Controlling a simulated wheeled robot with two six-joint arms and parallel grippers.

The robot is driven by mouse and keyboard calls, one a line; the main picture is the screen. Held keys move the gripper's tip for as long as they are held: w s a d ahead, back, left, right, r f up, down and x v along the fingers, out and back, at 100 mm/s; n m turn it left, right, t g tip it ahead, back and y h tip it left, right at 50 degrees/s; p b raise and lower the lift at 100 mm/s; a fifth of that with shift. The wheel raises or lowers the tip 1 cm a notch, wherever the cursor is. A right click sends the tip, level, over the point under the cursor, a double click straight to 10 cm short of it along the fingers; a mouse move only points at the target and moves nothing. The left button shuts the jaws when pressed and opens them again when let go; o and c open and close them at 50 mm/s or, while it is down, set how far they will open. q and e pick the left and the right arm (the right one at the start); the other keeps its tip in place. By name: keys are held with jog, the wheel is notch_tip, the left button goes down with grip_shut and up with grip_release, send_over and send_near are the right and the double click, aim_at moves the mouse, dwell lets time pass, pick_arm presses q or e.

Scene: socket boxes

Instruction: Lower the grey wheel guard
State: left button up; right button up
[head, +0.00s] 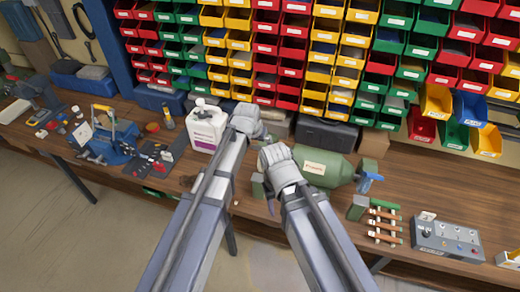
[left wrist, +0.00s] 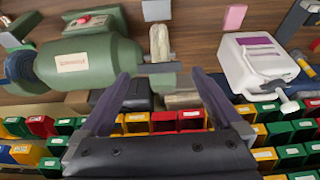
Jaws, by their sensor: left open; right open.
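A green bench grinder (head: 325,168) lies along the workbench. It shows large in the left wrist view (left wrist: 90,62), with a pale label and a red switch. At its right end there is a pale upright wheel-like part (left wrist: 159,42). A flat grey piece (left wrist: 158,68), seemingly the wheel guard, sits beside that part, between my left gripper's fingertips. I cannot tell whether the fingers touch it. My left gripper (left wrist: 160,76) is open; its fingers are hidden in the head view. My right gripper (head: 271,197) is open in front of the grinder, mostly hidden by its own wrist.
A white jug (head: 206,128) stands left of the grinder. A rack with wooden bars (head: 384,222) and a grey switch panel (head: 448,238) lie to the right. A blue vise (head: 112,142) is at the left. Rows of coloured bins (head: 295,45) fill the back.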

aim_at(259, 149)
pick_arm(q)
jog(key=b+x, duration=0.7)
jog(key=shift+w+f, duration=0.1)
jog(key=shift+f, duration=0.3)
grip_shut()
dwell(0.6)
